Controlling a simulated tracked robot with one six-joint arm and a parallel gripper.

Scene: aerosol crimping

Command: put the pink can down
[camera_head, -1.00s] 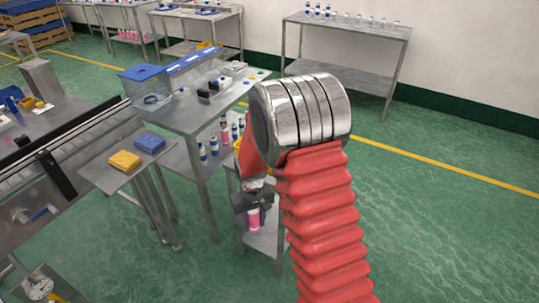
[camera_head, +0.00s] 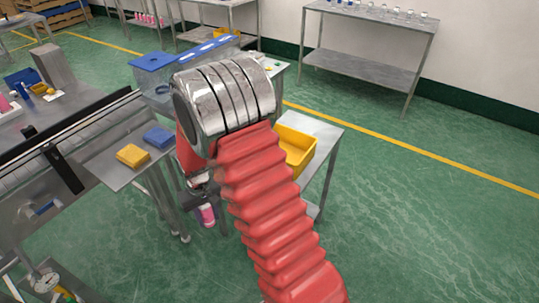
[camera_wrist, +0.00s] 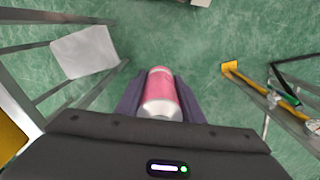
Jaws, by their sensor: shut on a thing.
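The pink can (camera_head: 207,215) has a white or silvery end and hangs in the air, held by my gripper (camera_head: 201,190). In the wrist view the pink can (camera_wrist: 161,92) lies between the two dark fingers of my gripper (camera_wrist: 160,98), which are shut on it from both sides. Green floor shows around and below it. In the head view my red-sleeved arm hides part of the gripper and what is behind it.
A small metal table (camera_head: 318,132) with a yellow bin (camera_head: 296,146) stands to the right behind my arm. A conveyor (camera_head: 70,140) and a side shelf with yellow (camera_head: 133,155) and blue sponges (camera_head: 158,136) are at left. Open green floor lies at right.

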